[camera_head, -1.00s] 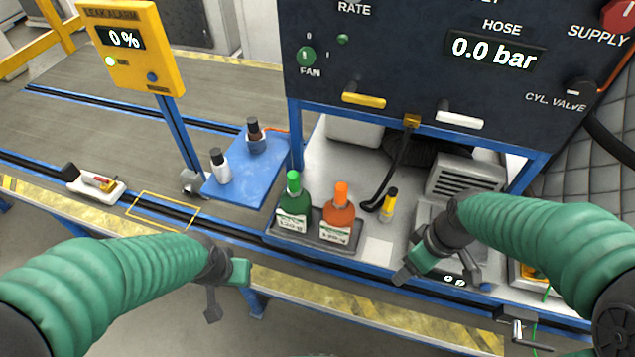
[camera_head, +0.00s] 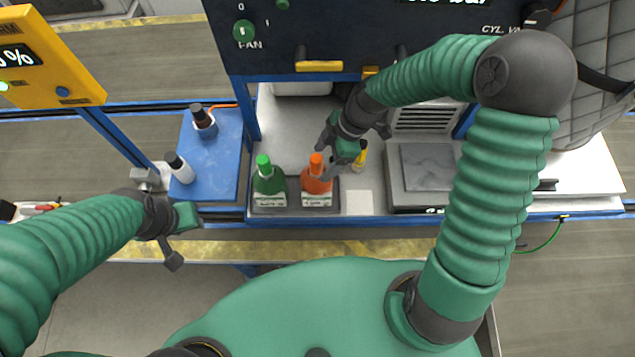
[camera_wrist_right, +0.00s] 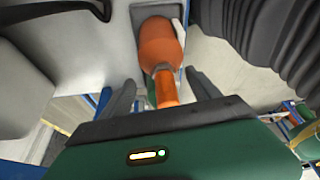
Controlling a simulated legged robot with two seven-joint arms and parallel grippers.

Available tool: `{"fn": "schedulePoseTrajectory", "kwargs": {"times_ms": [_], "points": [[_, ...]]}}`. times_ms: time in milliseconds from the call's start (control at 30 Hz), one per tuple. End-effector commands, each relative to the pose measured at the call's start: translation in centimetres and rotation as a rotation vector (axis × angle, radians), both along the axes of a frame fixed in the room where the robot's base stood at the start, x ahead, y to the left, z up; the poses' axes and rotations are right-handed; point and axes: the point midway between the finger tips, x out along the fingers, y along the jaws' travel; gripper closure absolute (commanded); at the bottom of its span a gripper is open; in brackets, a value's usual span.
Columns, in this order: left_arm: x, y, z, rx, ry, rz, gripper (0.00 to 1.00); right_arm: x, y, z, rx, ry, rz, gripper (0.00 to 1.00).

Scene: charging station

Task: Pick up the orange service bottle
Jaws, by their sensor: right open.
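The orange service bottle (camera_head: 316,183) stands upright in a dark tray (camera_head: 294,206) on the bench, with a white label low on its front. In the right wrist view the orange bottle (camera_wrist_right: 160,55) lies ahead, its neck and cap reaching between the fingers. My right gripper (camera_head: 333,166) is open, above and just right of the bottle's cap; it also shows in the right wrist view (camera_wrist_right: 162,92), its fingers on either side of the neck and apart from it. My left gripper (camera_head: 178,238) is over the front edge, away from the bottle; its jaw state is unclear.
A green bottle (camera_head: 268,182) stands in the same tray, just left of the orange one. A small yellow bottle (camera_head: 360,157) stands behind on the right. A blue plate (camera_head: 212,160) holds a white bottle (camera_head: 181,168) and a dark-capped bottle. A dark panel (camera_head: 300,35) rises behind.

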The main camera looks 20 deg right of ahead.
Motion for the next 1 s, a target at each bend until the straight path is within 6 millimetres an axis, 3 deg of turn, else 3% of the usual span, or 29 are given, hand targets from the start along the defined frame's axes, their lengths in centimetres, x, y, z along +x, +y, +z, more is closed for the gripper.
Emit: {"fn": "schedulePoseTrajectory", "kwargs": {"times_ms": [333,567,1000], "points": [[0.0,0.0,1.3,0.0,0.0,0.001,0.64,-0.1,1.5,-4.6,0.006,0.002,-0.001,0.29],[0.0,0.0,1.2,0.0,0.0,0.0,0.64,0.2,1.7,-5.0,0.004,-0.002,-0.003,0.29],[0.0,0.0,1.2,0.0,0.0,0.001,0.64,0.1,1.8,-4.9,0.003,-0.002,-0.002,0.85]]}}
